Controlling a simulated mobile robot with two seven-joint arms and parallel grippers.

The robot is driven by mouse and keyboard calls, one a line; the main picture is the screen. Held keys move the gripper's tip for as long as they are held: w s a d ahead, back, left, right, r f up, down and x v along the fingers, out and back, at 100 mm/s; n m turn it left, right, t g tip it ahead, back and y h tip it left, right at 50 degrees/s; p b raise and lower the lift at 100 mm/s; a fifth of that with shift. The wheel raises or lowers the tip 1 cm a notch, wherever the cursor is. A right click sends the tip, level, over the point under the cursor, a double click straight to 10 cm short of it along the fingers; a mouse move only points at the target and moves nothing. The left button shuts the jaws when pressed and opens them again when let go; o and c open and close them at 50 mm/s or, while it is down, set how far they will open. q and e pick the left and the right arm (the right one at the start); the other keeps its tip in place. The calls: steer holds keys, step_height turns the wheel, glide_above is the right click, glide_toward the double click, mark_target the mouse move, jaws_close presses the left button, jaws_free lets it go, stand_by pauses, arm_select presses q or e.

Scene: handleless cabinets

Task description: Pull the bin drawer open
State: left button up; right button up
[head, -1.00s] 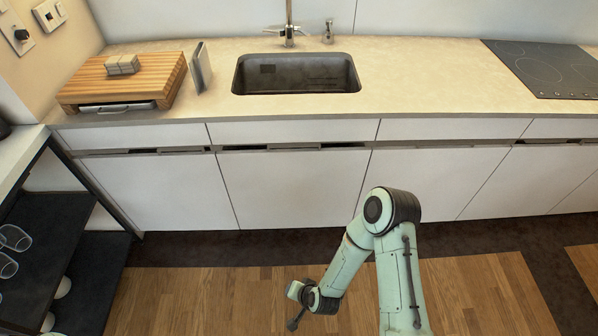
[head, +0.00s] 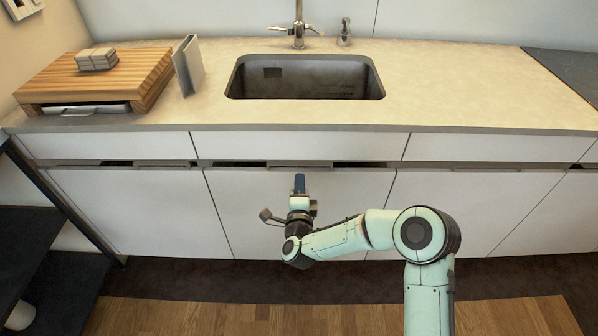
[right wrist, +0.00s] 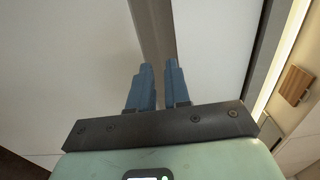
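The white handleless front (head: 300,215) below the sink has a dark recessed grip slot along its top edge; nothing labels it as the bin drawer. It is shut and flush with its neighbours. My right gripper (head: 299,183) is upright before this front, its fingertips just below the slot in the picture. In the right wrist view my right gripper (right wrist: 158,68) has two blue fingers with a narrow empty gap between them. They point at the grey grip channel (right wrist: 153,30) between two white panels. Contact cannot be told. My left gripper is not in view.
The countertop (head: 460,95) holds a sink (head: 305,90), and a wooden board (head: 105,80) on the left. A dark shelf unit (head: 35,235) stands at the lower left. More white fronts (head: 125,210) flank the sink front. The wooden floor (head: 200,315) nearby is clear.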

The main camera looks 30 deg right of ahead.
mark_target(300, 170)
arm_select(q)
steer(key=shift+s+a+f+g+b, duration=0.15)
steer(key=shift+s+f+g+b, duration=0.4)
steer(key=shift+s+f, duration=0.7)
arm_select(e)
steer(key=x, duration=0.6)
steer(key=shift+w, duration=0.1)
jaws_close()
steer(key=shift+f, duration=0.1)
